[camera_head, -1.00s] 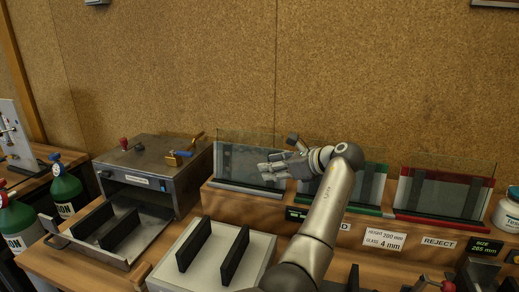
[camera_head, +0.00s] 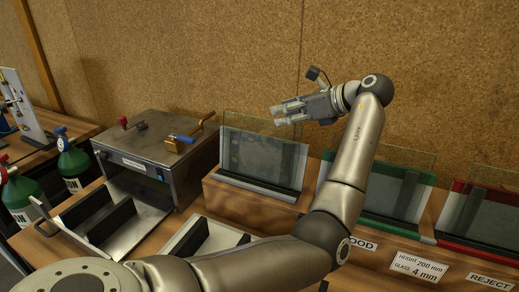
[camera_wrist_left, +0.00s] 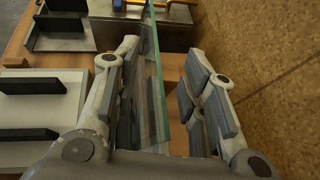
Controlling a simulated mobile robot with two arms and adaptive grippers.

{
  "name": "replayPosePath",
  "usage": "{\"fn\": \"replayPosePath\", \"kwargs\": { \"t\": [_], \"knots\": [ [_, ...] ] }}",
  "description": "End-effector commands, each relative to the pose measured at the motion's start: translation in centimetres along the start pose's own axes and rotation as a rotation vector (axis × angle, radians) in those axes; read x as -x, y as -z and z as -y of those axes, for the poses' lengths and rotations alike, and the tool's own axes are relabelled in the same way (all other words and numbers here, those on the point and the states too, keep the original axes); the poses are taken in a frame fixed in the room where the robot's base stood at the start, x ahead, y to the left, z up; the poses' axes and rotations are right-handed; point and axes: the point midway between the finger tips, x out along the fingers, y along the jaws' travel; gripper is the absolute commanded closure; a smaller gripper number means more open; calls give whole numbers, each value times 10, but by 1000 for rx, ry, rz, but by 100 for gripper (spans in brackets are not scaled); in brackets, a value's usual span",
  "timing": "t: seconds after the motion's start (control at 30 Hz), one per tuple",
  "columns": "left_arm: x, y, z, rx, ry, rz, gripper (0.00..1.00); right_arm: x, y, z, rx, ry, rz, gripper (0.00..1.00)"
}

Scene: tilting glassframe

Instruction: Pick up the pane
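A clear glass pane (camera_head: 262,128) stands upright, leaning slightly, in the left grey-framed rack slot. My left gripper (camera_head: 275,115) is at the pane's upper edge in the head view, its fingers pointing left. In the left wrist view the fingers are apart, and the green-edged pane (camera_wrist_left: 156,75) runs between them. A gap shows between the pane and the right-hand finger. The pane overlaps the left-hand finger there, and I cannot tell whether they touch. My right gripper is not in view.
More panes stand in a green-framed slot (camera_head: 397,188) and a red-framed slot (camera_head: 483,215) to the right. A metal box machine (camera_head: 165,150) with levers and a tray (camera_head: 150,222) is on the left. The cork wall (camera_head: 230,50) rises close behind the gripper.

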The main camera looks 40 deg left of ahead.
Motion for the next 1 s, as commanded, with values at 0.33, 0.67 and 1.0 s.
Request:
{"fn": "replayPosePath", "kwargs": {
  "t": [0.33,0.67,1.0],
  "knots": [
    [-34,4,-4,-1,-2,1,62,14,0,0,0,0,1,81],
    [-67,8,-4,1,2,1,62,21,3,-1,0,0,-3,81],
    [-67,9,-4,1,1,1,83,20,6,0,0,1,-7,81]
  ]
}}
